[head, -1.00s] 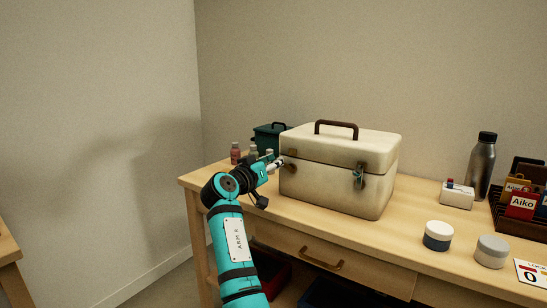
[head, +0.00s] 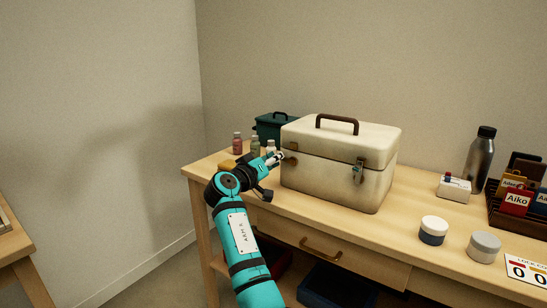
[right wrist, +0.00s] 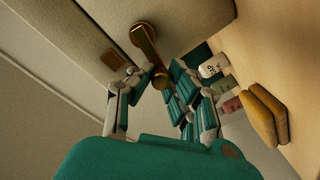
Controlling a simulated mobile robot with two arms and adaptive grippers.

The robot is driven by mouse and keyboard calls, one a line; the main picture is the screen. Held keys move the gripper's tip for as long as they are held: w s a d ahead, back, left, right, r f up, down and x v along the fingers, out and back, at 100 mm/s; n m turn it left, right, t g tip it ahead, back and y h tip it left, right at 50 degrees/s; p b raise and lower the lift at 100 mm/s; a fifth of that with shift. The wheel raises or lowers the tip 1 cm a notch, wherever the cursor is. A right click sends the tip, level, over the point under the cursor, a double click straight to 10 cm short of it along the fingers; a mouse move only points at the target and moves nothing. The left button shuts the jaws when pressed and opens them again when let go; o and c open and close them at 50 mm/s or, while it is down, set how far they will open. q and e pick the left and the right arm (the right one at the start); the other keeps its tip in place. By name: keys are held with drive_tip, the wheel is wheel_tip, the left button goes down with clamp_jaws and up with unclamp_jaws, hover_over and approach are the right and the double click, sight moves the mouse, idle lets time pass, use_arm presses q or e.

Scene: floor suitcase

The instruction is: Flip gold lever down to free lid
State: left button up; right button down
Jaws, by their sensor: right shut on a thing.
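The cream case (head: 335,180) stands shut on the wooden table, with a brown handle on its lid. The gold lever (right wrist: 150,48) is on the case in the right wrist view, with a round pivot and an arm running down to a knobbed end. A small brass plate (right wrist: 112,61) sits beside it. My right gripper (head: 277,158) is at the case's left front corner. Its fingers (right wrist: 152,88) are around the lever's knobbed end, shut on it; their exact contact is partly hidden. A metal latch (head: 358,172) is on the case's front. My left gripper is out of view.
Small bottles (head: 237,143) and a dark green box (head: 272,126) stand behind my gripper. Jars (head: 433,230), a grey bottle (head: 480,160) and a card rack are at right. The table front before the case is clear.

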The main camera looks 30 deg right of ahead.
drive_tip(key=shift+s+d+f, duration=0.1)
drive_tip(key=shift+d+f, duration=0.05)
drive_tip(key=shift+f, duration=0.1)
drive_tip(key=c, duration=1.2)
unclamp_jaws()
drive_tip(key=shift+r, duration=0.1)
drive_tip(key=v, duration=1.2)
